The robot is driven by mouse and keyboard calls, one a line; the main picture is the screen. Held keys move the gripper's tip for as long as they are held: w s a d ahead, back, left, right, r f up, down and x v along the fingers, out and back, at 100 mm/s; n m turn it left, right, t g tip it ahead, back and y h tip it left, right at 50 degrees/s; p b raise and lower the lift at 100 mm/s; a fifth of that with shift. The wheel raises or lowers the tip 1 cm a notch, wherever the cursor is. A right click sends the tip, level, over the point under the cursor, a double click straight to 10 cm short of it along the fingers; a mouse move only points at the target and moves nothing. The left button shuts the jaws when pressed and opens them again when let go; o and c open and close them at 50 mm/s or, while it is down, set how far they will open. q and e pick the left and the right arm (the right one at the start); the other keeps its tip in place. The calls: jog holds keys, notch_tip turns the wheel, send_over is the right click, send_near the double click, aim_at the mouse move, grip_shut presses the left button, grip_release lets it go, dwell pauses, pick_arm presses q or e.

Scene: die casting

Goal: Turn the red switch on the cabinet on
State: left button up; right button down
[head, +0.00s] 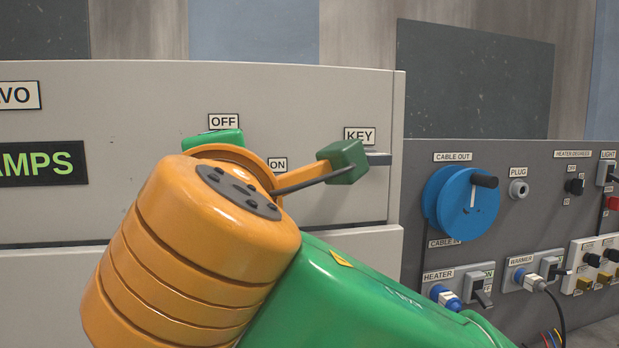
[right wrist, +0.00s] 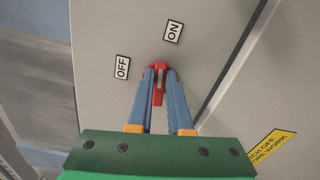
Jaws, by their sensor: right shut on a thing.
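The red switch (right wrist: 158,88) is on the pale cabinet face in the right wrist view, between the OFF label (right wrist: 122,67) and the ON label (right wrist: 173,31). My right gripper (right wrist: 159,72) has its two blue fingers closed on either side of the switch handle. The handle points down between the fingers, towards the gripper's green body. In the head view my orange and green right arm covers the switch and the fingertips. The pale cabinet (head: 50,220) shows behind it, with OFF and ON labels around the wrist. My left gripper is not in view.
A KEY label (head: 359,134) sits on the cabinet's right part. A grey panel (head: 430,165) with a blue cable reel (head: 448,203), plugs and small switches stands to the right. A yellow warning label (right wrist: 272,146) is on the lower right in the wrist view.

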jog(key=shift+f+m+b, duration=0.2)
jog(key=shift+m+b, duration=0.15)
jog(key=shift+m, duration=0.55)
jog(key=c, duration=0.8)
grip_release()
jog(key=shift+c, duration=0.2)
jog(key=shift+w, duration=0.1)
